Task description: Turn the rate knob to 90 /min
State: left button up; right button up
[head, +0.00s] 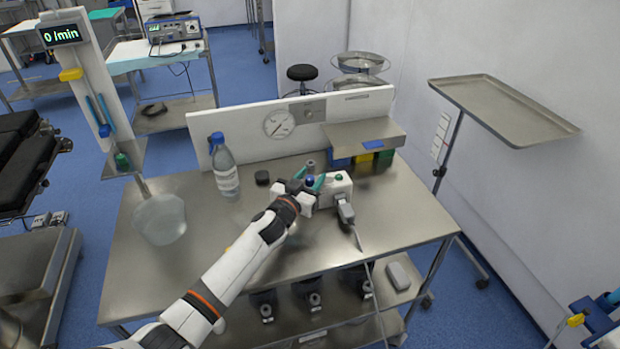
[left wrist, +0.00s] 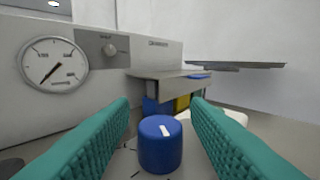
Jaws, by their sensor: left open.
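The blue rate knob (left wrist: 160,145) stands upright with a white pointer line on its top, tilted slightly off straight ahead. It also shows in the head view (head: 310,182) on a small white box (head: 335,190). My left gripper (head: 312,180) is open, with its teal fingers on either side of the knob in the left wrist view (left wrist: 160,130); I cannot tell whether they touch it. My right gripper is not in view.
A bottle (head: 225,167) with a blue cap and a clear bowl (head: 160,219) stand left on the steel table (head: 385,232). A round gauge (head: 279,124) is on the back panel. A grey handpiece (head: 346,211) with a cable lies by the box. An empty tray (head: 500,108) stands right.

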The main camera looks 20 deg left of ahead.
pick_arm(q)
grip_shut()
jog(key=shift+r, duration=0.1)
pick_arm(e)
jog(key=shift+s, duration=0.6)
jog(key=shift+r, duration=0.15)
